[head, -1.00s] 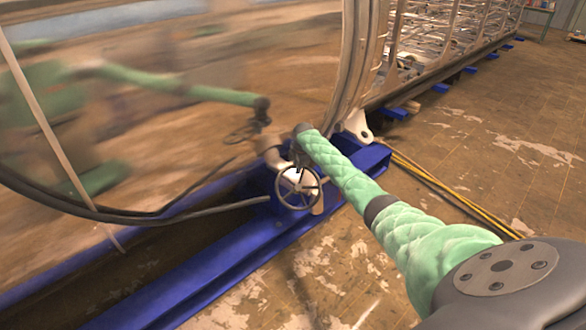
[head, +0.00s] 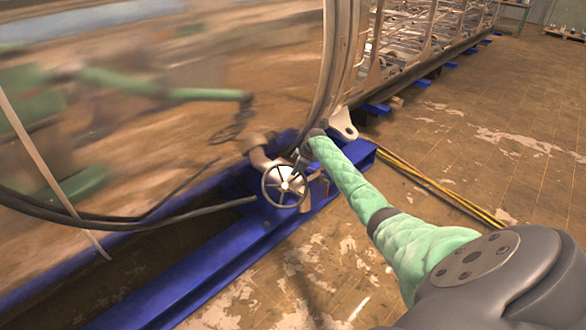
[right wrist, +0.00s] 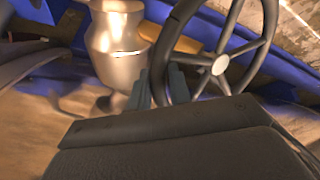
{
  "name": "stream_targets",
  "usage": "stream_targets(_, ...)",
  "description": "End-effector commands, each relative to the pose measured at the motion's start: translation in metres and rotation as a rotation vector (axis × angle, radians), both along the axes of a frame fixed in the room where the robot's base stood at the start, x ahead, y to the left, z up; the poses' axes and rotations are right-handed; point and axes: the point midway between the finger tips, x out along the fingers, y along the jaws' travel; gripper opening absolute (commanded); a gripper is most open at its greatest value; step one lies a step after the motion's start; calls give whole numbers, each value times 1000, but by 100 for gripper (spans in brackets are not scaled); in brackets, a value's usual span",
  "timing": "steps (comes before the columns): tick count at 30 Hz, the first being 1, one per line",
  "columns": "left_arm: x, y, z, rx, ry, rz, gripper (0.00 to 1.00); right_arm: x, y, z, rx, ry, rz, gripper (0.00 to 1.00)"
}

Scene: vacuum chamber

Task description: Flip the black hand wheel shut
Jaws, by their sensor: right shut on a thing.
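The black hand wheel (head: 284,186) is a spoked ring on a pale valve above the blue frame, low at the chamber's edge. In the right wrist view its rim and pale hub (right wrist: 219,66) fill the upper right. My right gripper (head: 297,165) is at the wheel's upper right rim. In the right wrist view its two fingers (right wrist: 160,86) stand on either side of the rim, shut on it. The exact contact is partly hidden by the gripper body. My left gripper is not in view.
A shiny curved chamber wall (head: 180,100) fills the left and mirrors my arm. The blue frame (head: 190,275) runs under it. A dark hose (head: 190,214) crosses left of the wheel. Yellow cables (head: 440,188) lie on the floor at right. The floor at right is mostly clear.

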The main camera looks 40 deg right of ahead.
Motion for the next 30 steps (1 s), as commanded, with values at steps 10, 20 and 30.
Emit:
stream_targets(10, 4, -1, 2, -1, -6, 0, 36, -5, -10, 0, -1, 0, -22, 0)
stream_targets(20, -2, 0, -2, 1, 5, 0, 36, -5, -9, -1, 1, 2, -20, 34)
stream_targets(30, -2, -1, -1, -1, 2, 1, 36, -4, -5, -3, 4, 3, -18, 34)
